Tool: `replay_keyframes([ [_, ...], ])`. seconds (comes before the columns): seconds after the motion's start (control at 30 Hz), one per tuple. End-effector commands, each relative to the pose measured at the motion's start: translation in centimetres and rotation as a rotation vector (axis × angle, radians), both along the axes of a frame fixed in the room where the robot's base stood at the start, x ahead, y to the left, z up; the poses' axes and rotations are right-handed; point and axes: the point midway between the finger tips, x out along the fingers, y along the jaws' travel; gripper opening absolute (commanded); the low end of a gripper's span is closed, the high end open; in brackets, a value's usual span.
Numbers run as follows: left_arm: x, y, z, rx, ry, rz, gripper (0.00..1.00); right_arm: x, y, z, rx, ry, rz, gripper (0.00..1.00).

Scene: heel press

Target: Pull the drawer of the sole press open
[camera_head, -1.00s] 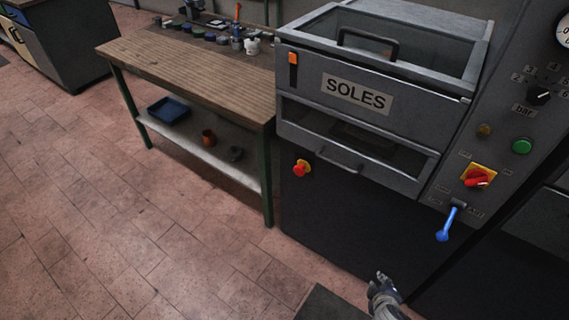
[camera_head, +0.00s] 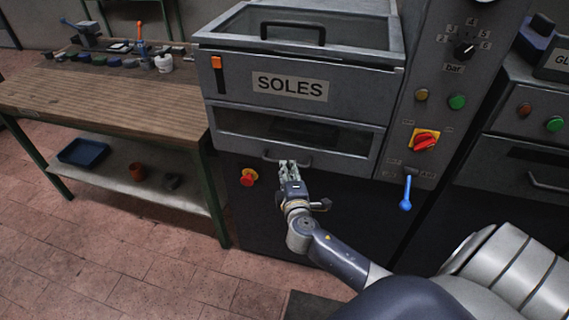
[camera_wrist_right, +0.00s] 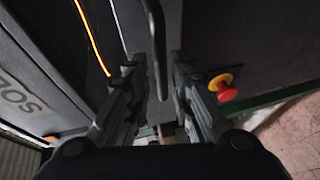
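The grey sole press (camera_head: 230,95) labelled SOLES stands in the middle of the head view. Its drawer (camera_head: 225,122) is below the label and looks closed, with a dark window and a bar handle (camera_head: 270,159) at its lower edge. My right gripper (camera_head: 289,165) is at this handle, partly covering it. In the right wrist view the dark handle (camera_wrist_right: 157,48) runs between the two fingers of the gripper (camera_wrist_right: 160,75). The fingers are apart, with gaps beside the bar, so the gripper looks open around it. My left gripper is not in view.
A red knob (camera_head: 248,177) sits left below the handle. A blue lever (camera_head: 406,193) and a red switch (camera_head: 425,141) are on the panel at right. A wooden workbench (camera_head: 100,100) stands close on the left. Floor in front of it is clear.

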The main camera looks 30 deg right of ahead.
Motion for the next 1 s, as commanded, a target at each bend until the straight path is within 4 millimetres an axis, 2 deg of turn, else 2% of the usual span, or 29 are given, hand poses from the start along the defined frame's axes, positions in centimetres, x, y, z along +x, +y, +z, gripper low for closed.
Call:
replay_keyframes([
  [0.1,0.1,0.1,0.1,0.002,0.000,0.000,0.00,1.7,-0.9,-0.3,0.000,0.000,-0.001,0.21],
  [0.3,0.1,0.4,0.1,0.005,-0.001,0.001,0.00,3.5,-1.7,-0.8,0.000,0.001,-0.001,0.21],
  [0.7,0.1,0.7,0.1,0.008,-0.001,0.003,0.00,4.0,-2.0,-0.9,0.002,0.001,0.000,0.21],
  [0.8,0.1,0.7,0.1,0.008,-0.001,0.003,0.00,4.0,-2.0,-0.9,0.002,0.001,0.000,0.00],
  [1.0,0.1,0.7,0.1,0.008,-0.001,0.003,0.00,3.9,-1.9,-0.9,0.002,0.001,0.000,0.00],
])
